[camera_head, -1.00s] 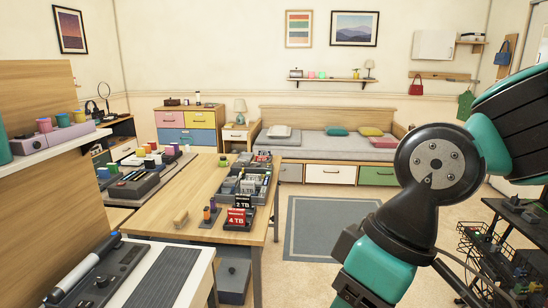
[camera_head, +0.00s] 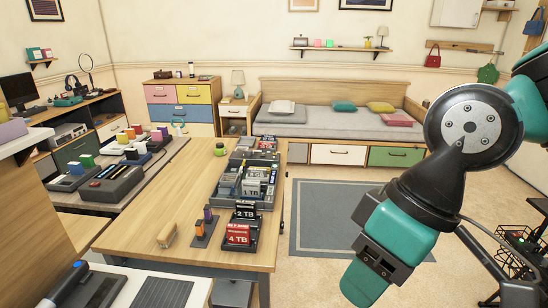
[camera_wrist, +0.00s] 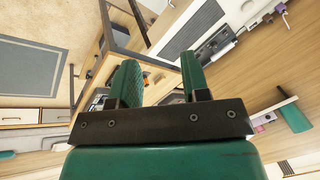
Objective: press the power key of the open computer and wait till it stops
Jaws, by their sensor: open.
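An open dark case (camera_head: 233,187) with several grey and black parts inside stands on the wooden table in the head view. It looks like the open computer, but I cannot make out a power key. In the wrist view my gripper (camera_wrist: 161,78) is open, with its two green fingers apart and nothing between them. In the head view my arm hangs at the right, over the floor and well apart from the table. The fingertips cannot be made out there.
A red 4 TB drive (camera_head: 238,235) and a black 2 TB drive (camera_head: 246,211) stand near the wooden table's (camera_head: 190,208) right edge. A wooden block (camera_head: 167,235) lies nearby. A grey rug (camera_head: 325,215) covers open floor. A dark rack stands at the far right.

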